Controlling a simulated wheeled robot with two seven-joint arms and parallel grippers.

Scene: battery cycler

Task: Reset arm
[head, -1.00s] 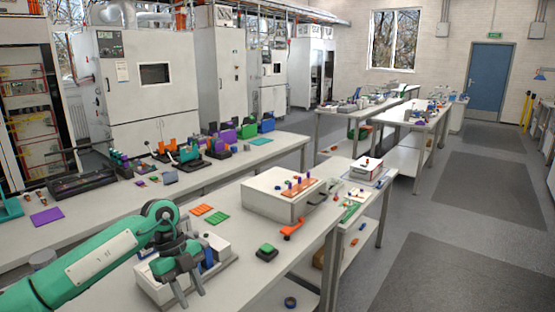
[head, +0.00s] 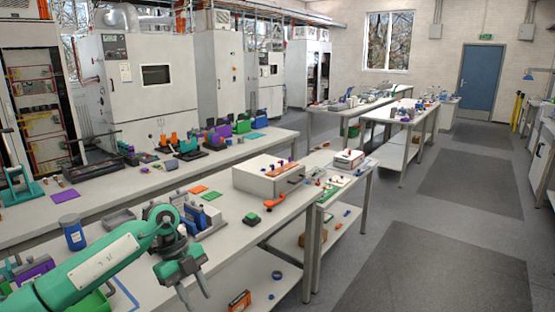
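My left arm (head: 105,258) is green and comes in from the lower left. Its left gripper (head: 194,292) points down near the front edge of the near bench, with its two grey fingers apart. I see nothing between the fingers. It stands in front of a device with blue parts (head: 195,215), which the arm partly hides. My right gripper and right arm are not in view.
The near bench (head: 225,232) holds a white box (head: 265,182), a green block (head: 251,219), an orange handle-like piece (head: 276,201) and a blue canister (head: 72,232). A lower shelf (head: 255,280) holds an orange box (head: 239,301). The aisle floor (head: 400,240) at right is clear.

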